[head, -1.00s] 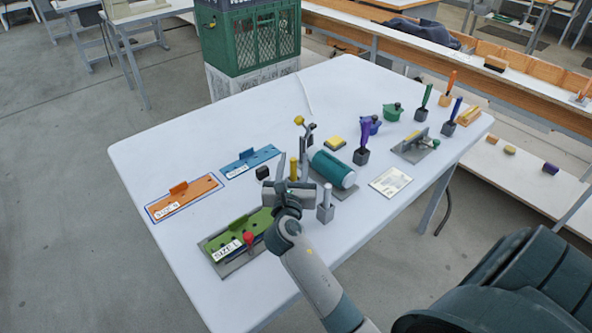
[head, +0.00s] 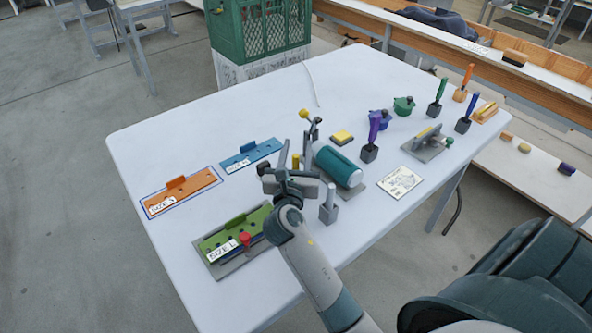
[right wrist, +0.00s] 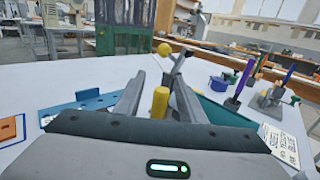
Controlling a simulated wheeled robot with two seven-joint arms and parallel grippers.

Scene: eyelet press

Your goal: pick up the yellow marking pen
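The yellow marking pen (head: 295,161) stands upright on the table, and its lower part is hidden behind my right gripper in the head view. The fingers also show in the right wrist view (right wrist: 158,86). My left gripper is not in view.
A yellow-knobbed lever (head: 305,114) and a teal cylinder (head: 338,165) stand close behind and right of the pen. A grey post (head: 328,205) is right of my gripper. Green (head: 235,235), orange (head: 180,192) and blue (head: 250,155) plates lie left. The table's far left is clear.

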